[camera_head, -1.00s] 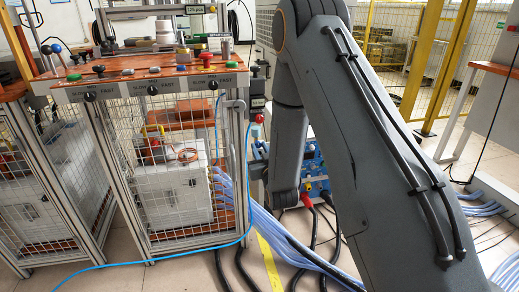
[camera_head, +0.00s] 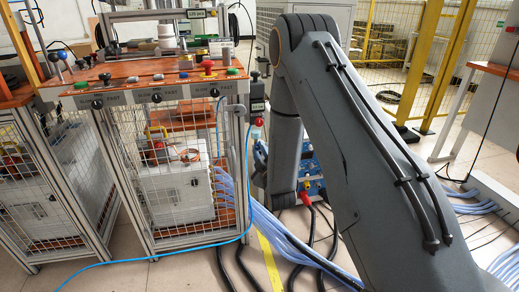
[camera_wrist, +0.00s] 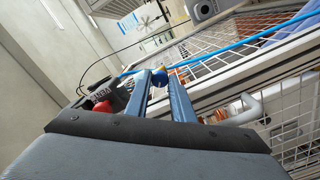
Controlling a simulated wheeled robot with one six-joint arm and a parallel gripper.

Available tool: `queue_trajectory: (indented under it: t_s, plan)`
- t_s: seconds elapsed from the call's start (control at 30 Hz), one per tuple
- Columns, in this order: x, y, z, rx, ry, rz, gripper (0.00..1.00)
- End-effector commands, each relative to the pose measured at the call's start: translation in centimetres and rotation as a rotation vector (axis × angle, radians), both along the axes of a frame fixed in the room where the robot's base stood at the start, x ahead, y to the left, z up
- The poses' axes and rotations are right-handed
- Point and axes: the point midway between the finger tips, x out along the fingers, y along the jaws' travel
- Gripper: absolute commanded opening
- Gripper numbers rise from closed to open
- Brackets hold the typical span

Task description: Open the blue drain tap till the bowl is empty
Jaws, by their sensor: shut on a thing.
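The knob sits between the fingertips and looks like the blue tap's handle. What it is mounted on is hidden by the fingers. In the head view my gripper and the knob are largely hidden behind my arm. I cannot make out the bowl or its water level in either view.
A wire-mesh cabinet (camera_head: 165,233) with a button panel stands at the left. A black box with a red knob (camera_wrist: 103,106) is close left of my fingers. A white curved handle (camera_wrist: 243,108) and a blue hose (camera_wrist: 270,32) are to the right. Cables cross the floor.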

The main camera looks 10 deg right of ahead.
Motion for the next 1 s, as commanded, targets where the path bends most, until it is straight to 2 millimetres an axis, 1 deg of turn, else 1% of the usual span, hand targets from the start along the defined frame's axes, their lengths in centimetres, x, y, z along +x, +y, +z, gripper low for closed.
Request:
queue_trajectory:
  t_s: [0.3,0.5,0.7,1.0]
  plan:
    - [-0.11,0.0,0.04,-0.292,0.002,0.0,0.0]
    - [-0.09,0.0,-0.01,-0.449,0.002,0.0,0.0]
    - [-0.09,0.01,-0.03,-0.563,0.002,0.0,0.0]
    - [-0.08,0.01,-0.08,-0.646,0.002,0.0,0.0]
